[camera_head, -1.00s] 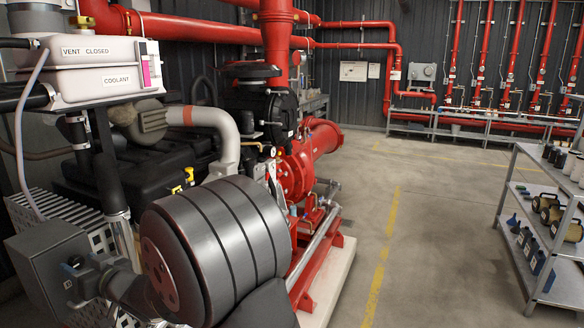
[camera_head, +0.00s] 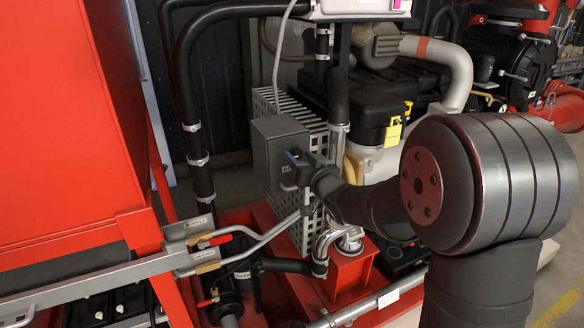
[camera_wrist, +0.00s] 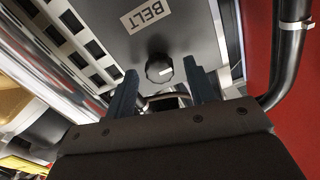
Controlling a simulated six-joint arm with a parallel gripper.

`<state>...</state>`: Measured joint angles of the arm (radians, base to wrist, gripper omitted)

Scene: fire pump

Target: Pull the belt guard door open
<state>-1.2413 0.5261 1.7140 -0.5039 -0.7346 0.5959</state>
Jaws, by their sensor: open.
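The belt guard door (camera_wrist: 200,30) is a grey panel labelled "BELT" in the wrist view, with a round black knob (camera_wrist: 158,67) on it. A dark curved bar, perhaps a handle, shows between my fingers just below the knob. My gripper (camera_wrist: 160,73) is open, its two dark blue fingers pointing at the panel on either side of the knob. I cannot tell whether they touch it. In the head view, my gripper (camera_head: 297,160) is close to the right side of a grey box (camera_head: 280,148), which looks shut. My wrist partly hides the contact area.
A slotted light grey guard (camera_head: 312,110) stands behind the box. Black pipes (camera_head: 197,120) run on the left, beside a large red cabinet (camera_head: 60,120). Metal pipes with red valve handles (camera_head: 215,241) lie in front at lower left. The black engine (camera_head: 375,100) is behind.

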